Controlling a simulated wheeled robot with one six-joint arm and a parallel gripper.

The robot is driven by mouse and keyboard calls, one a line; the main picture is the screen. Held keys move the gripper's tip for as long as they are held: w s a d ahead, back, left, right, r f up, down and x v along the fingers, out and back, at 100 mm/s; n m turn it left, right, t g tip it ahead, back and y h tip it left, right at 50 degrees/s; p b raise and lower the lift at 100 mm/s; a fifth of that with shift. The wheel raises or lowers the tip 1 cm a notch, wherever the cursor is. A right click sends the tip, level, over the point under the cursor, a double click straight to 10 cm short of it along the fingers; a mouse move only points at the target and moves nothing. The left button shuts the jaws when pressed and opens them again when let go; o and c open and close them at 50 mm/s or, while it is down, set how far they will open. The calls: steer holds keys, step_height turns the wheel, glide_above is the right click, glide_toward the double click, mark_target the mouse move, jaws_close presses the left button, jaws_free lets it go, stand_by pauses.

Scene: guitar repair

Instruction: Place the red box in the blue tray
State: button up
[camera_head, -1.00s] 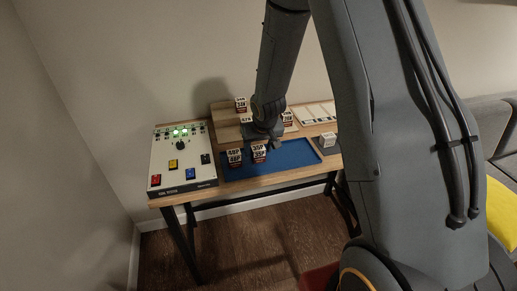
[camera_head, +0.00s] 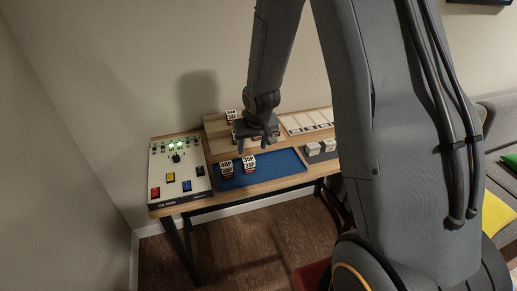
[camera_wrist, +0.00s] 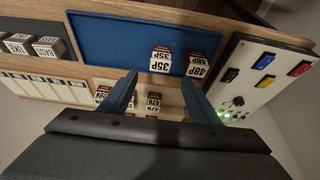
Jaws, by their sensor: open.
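The blue tray (camera_head: 285,167) lies on the table; it also shows at the top of the wrist view (camera_wrist: 115,38). Two labelled boxes stand in its left part: 48P (camera_head: 226,168) and 35P (camera_head: 249,163). Their sides look dark reddish-brown. Similar small boxes stand on the wooden board behind the tray, one (camera_head: 231,116) at its left. In the wrist view, a box marked 47N (camera_wrist: 153,102) shows between the fingers and one marked 20N (camera_wrist: 101,94) beside the left finger. I cannot tell which box is the red one. My gripper (camera_head: 256,135) is open and empty above the board.
A control panel (camera_head: 178,178) with coloured switches stands left of the tray. White cubes (camera_head: 312,149) sit in a grey holder at the right. A white compartmented strip (camera_head: 305,122) lies at the back right. The tray's right part is bare.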

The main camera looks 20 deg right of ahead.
steer(key=s+r+g, duration=0.1)
steer(key=s+r, duration=0.5)
steer(key=s, duration=0.4)
steer(key=s+r, duration=0.6)
steer(key=s, duration=0.4)
steer(key=shift+s+r+g, duration=0.15)
steer(key=shift+r+g, duration=0.15)
steer(key=shift+g, duration=0.1)
